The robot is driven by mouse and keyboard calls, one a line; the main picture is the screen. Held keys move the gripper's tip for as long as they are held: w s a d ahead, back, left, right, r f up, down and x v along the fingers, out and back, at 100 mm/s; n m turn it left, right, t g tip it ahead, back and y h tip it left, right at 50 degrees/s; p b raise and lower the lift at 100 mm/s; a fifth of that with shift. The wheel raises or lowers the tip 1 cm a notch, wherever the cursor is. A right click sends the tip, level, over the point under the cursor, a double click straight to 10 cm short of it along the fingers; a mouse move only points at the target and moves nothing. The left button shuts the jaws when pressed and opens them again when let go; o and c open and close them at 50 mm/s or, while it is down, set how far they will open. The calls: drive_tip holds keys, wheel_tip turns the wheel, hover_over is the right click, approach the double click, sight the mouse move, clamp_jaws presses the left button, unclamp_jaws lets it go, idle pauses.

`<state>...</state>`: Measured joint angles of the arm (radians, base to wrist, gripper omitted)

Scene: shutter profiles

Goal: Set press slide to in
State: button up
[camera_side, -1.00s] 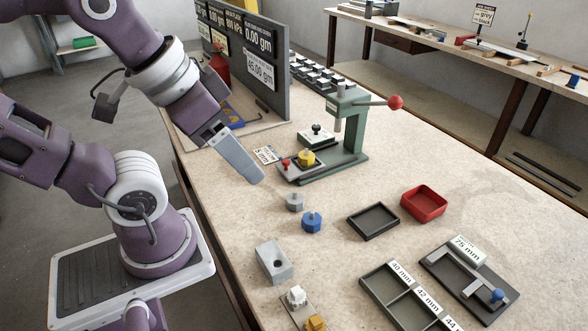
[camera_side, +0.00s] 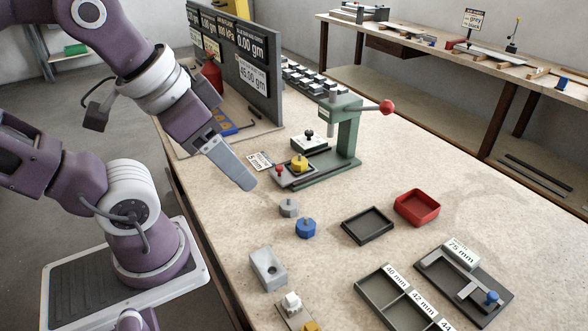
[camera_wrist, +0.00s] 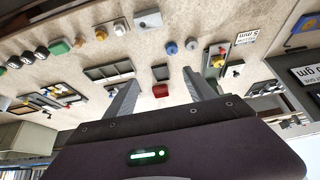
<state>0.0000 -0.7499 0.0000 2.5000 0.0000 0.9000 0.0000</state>
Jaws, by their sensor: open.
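The green press (camera_side: 348,130) stands on the bench, its lever ending in a red ball. Its grey slide (camera_side: 289,181) lies at the left of the base, with a small red knob (camera_side: 280,169) at its outer end. A yellow piece (camera_side: 299,163) sits on the slide, left of the ram rather than under it. The yellow piece also shows in the wrist view (camera_wrist: 218,62). My gripper (camera_side: 249,186) is open and empty, left of the slide and apart from it. In the wrist view its two fingers (camera_wrist: 160,82) stand apart with nothing between them.
A "5 mm" card (camera_side: 260,160) lies beside the slide. A grey piece (camera_side: 288,208) and a blue piece (camera_side: 305,228) stand in front. A dark tray (camera_side: 368,226) and a red tray (camera_side: 417,207) are to the right. A dark display board (camera_side: 243,70) stands behind my gripper.

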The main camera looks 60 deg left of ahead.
drive_tip(key=shift+c, duration=1)
drive_tip(key=w+a+n, duration=0.1)
drive_tip(key=w, duration=0.2)
drive_tip(key=w+a+n+g, duration=0.1)
drive_tip(key=w+a, duration=0.1)
drive_tip(key=w, duration=0.1)
drive_tip(key=w+a+n+g, duration=0.1)
drive_tip(key=w+a, duration=0.1)
drive_tip(key=w, duration=0.1)
drive_tip(key=shift+w+f+y, duration=0.1)
drive_tip(key=shift+w+y, duration=0.1)
drive_tip(key=shift+y, duration=0.1)
drive_tip(key=shift+c, duration=1.4)
drive_tip(key=n+g, duration=0.4)
drive_tip(key=n, duration=0.2)
approach(279, 166)
drive_tip(key=shift+s+d+f, duration=0.1)
drive_tip(key=shift+s+f, duration=0.1)
drive_tip(key=shift+f, duration=0.15)
drive_tip(key=f, duration=0.6)
drive_tip(key=shift+a+f, duration=0.25)
drive_tip(key=shift+f, duration=0.65)
clamp_jaws()
